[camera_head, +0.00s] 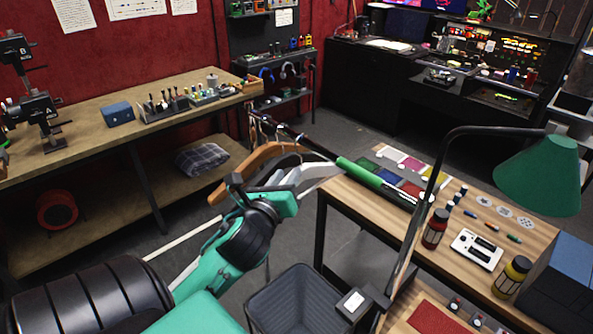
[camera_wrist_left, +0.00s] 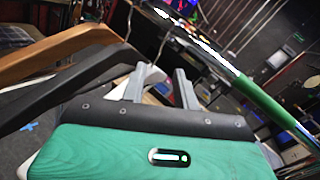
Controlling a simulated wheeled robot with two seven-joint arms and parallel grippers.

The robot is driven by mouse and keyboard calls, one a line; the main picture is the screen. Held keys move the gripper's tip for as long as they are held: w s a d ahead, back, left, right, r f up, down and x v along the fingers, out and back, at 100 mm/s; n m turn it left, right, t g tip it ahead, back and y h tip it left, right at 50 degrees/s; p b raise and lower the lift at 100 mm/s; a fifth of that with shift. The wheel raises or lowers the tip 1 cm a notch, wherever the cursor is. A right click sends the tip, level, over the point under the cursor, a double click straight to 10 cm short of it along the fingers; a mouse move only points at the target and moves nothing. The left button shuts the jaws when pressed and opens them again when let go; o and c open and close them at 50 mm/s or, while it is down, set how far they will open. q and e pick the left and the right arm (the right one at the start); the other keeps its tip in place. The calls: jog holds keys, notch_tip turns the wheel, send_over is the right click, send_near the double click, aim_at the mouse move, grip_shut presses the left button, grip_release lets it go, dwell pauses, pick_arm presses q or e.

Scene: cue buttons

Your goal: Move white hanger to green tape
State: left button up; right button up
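The white hanger (camera_head: 318,171) hangs from a dark rail (camera_head: 300,140) in the head view, right of a wooden hanger (camera_head: 255,163). The green tape (camera_head: 378,180) is a band around the rail, right of the white hanger and apart from it. It also shows in the left wrist view (camera_wrist_left: 262,98). My left gripper (camera_head: 285,186) is at the hangers. In the left wrist view, its fingers (camera_wrist_left: 160,88) stand apart, with part of the white hanger (camera_wrist_left: 152,74) showing between or behind them; contact is unclear. My right gripper is not in view.
A black hanger (camera_wrist_left: 75,78) and the wooden hanger lie close left of the fingers. A wooden table (camera_head: 340,187) with colored squares, bottles and a green lamp (camera_head: 540,178) stands right. A grey bin (camera_head: 295,300) is below. A workbench (camera_head: 90,140) stands left.

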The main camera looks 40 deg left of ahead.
aim_at(300, 155)
pick_arm(q)
jog(key=b+x, duration=0.2)
jog(key=x, duration=0.4)
jog(key=shift+w+r, duration=0.1)
jog(key=shift+w, duration=0.1)
jog(key=shift+w+a, duration=0.15)
jog(key=shift+w, duration=0.2)
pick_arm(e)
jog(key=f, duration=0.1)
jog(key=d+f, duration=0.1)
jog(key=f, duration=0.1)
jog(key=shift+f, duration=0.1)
